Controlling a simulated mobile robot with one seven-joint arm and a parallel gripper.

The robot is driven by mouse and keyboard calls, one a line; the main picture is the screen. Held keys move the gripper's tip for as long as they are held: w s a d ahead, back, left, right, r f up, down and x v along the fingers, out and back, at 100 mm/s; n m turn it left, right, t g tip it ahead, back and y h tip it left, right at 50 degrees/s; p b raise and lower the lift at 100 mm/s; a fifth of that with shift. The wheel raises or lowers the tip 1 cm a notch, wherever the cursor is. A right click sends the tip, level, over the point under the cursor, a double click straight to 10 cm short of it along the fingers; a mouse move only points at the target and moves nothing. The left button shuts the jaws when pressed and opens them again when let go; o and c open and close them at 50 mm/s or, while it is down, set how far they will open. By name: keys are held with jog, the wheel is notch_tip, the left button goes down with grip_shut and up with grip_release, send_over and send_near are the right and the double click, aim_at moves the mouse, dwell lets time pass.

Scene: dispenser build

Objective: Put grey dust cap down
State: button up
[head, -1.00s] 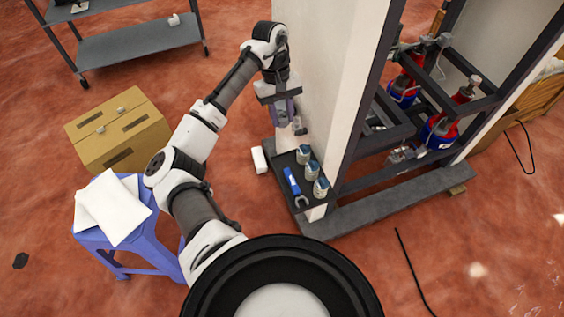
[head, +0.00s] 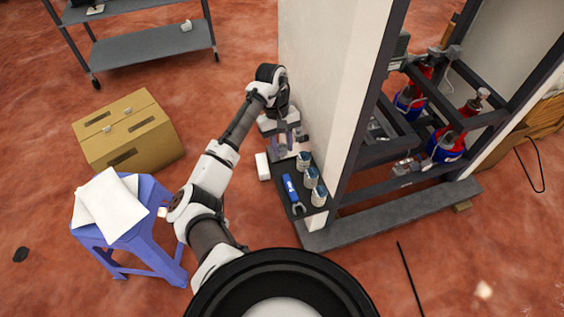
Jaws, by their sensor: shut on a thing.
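My gripper (head: 283,147) is at the far end of the black tray (head: 290,206), close beside the white panel of the frame. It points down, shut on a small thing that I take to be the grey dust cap. The cap is too small and too covered by the fingers to make out clearly. A small greyish piece shows just right of the fingers; I cannot tell whether it is the cap or a part fixed to the panel. I cannot tell whether the gripper touches the tray.
The tray holds several grey-topped cans (head: 312,177) and a blue wrench (head: 291,191). A white block (head: 262,167) lies left of it. A blue stool (head: 150,237) with white sheets and a cardboard box (head: 130,133) stand left. The frame (head: 400,207) stands right.

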notch_tip(320, 180, down, 8)
jog(key=shift+r, duration=0.1)
dwell(0.4)
jog(key=o, duration=0.9)
jog(key=shift+f, duration=0.2)
jog(key=shift+v, duration=6.15)
jog(key=shift+w, duration=0.1)
